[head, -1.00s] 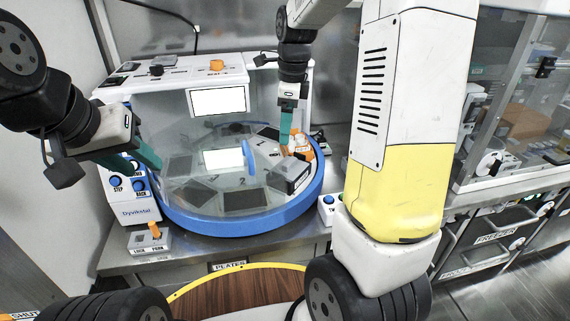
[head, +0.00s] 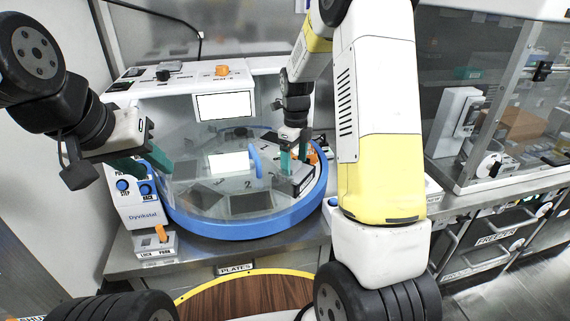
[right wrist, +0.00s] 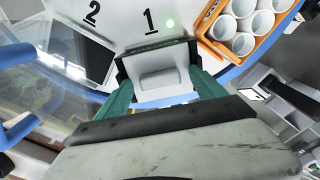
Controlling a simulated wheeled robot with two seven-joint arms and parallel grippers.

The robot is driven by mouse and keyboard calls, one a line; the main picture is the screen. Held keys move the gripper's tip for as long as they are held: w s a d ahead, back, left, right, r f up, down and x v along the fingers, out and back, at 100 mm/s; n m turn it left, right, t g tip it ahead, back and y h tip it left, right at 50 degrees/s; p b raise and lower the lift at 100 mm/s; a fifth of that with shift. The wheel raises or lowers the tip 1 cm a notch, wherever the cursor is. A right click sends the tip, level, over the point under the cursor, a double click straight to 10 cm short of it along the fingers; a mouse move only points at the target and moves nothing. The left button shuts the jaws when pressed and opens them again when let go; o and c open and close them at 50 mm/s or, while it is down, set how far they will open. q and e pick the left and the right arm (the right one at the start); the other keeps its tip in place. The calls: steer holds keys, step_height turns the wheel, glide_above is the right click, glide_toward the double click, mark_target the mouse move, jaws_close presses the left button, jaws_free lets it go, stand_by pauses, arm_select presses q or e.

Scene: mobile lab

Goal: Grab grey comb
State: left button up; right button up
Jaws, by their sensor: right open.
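The grey comb appears to be the grey block with a dark edge (head: 303,183) on the right part of the round deck, by the mark 1. In the right wrist view the grey comb (right wrist: 162,80) lies between the two green fingers. My right gripper (head: 294,160) is open, with its fingers on either side of the block; I cannot tell whether they touch it. It also shows in the right wrist view (right wrist: 162,92). My left gripper (head: 148,164) is open and empty, at the left side of the machine.
The round deck has a blue rim (head: 240,227) and dark slots marked 2 and beyond. An orange rack of white cups (right wrist: 245,25) stands beside the block. A clear cover and a blue handle (head: 256,160) are to the left. A wooden plates surface (head: 245,297) is in front.

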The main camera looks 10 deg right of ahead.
jaws_close()
stand_by(0.3)
